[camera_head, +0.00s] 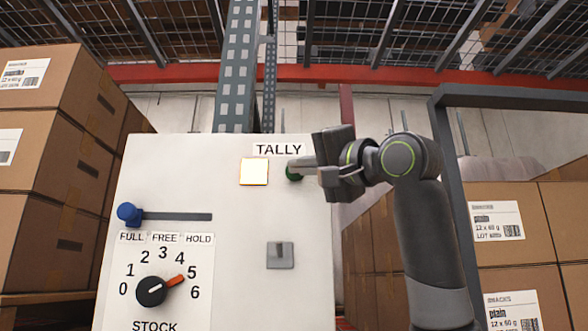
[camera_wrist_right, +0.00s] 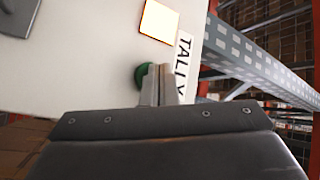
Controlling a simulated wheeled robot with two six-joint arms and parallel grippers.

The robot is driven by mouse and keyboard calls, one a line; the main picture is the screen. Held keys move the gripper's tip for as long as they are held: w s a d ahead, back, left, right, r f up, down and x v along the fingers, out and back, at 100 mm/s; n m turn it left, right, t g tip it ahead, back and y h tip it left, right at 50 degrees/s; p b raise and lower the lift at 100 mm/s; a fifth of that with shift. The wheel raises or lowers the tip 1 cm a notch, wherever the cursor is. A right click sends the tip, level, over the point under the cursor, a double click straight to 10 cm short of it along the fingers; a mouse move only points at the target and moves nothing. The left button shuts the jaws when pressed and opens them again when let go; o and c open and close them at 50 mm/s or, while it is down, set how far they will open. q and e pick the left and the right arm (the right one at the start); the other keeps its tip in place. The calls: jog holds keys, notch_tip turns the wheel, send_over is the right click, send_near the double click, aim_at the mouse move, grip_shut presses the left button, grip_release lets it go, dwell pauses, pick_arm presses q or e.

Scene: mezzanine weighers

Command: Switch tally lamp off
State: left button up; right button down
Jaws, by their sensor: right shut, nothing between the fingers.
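The tally lamp (camera_head: 254,171) is a square on the white panel (camera_head: 225,235), glowing pale yellow with an orange edge. It also glows in the right wrist view (camera_wrist_right: 159,20). The label TALLY (camera_head: 278,149) is above and right of it. A round green button (camera_head: 293,173) sits right of the lamp, partly hidden by my fingers; it also shows in the right wrist view (camera_wrist_right: 141,77). My right gripper (camera_head: 293,165) is shut and empty, its fingertips at the green button. I cannot tell whether they touch it. My left gripper is not in view.
The panel also has a blue slider knob (camera_head: 129,213) at the left of its slot, a black dial (camera_head: 151,291) with a red-orange pointer near 5, and a grey toggle switch (camera_head: 280,255). Cardboard boxes (camera_head: 40,155) stand left, more boxes (camera_head: 515,240) right. A dark post (camera_head: 455,190) stands behind my right arm.

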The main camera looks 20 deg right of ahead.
dwell(0.4)
jog(key=shift+s+a+b, duration=0.1)
jog(key=shift+s+b, duration=0.2)
jog(key=shift+b, duration=0.05)
jog(key=s+a+b, duration=0.1)
jog(key=s+b, duration=0.2)
jog(key=s, duration=0.2)
jog(key=shift+s+a, duration=0.35)
jog(key=shift+s, duration=0.05)
